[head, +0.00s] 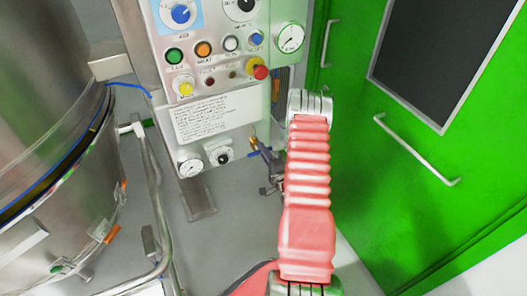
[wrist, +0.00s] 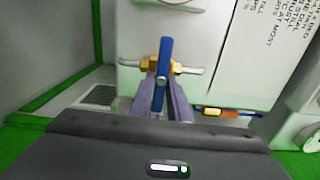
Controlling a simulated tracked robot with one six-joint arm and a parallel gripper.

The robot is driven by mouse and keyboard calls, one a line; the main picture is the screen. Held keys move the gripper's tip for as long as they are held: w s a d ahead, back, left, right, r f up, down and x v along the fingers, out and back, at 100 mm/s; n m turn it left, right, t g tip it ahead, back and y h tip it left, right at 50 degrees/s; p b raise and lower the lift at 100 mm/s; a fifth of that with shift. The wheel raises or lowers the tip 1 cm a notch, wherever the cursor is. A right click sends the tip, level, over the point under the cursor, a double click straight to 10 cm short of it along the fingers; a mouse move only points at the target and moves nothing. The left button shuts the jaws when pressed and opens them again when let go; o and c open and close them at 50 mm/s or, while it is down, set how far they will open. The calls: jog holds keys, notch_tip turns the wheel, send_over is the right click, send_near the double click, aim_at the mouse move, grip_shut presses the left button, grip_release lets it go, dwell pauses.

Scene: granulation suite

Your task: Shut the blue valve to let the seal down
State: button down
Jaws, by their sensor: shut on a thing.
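The blue valve has a flat blue handle (wrist: 165,60) on a brass body (wrist: 176,67) with a thin metal pipe running sideways through it. In the wrist view the handle stands up and down in the picture, across the pipe. My gripper (wrist: 161,92) is shut on the handle, one grey finger on each side of its lower part. In the head view my gripper (head: 264,155) is at the lower right edge of the control panel. Only a bit of brass (head: 253,141) and blue shows there, and the fingers hide much of the valve.
The steel panel (head: 215,118) carries buttons, gauges and a red stop knob (head: 260,72). A large steel vessel (head: 45,190) stands at left with a rail beside it. A green door (head: 400,130) with handles is at right. An orange fitting (wrist: 215,112) lies right of the valve.

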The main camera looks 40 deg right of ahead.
jog(key=shift+s+f, duration=0.1)
jog(key=shift+f, duration=0.05)
jog(key=c, duration=1.7)
grip_release()
jog(key=v, duration=1.3)
jog(key=shift+s+a, duration=0.1)
jog(key=shift+s, duration=0.3)
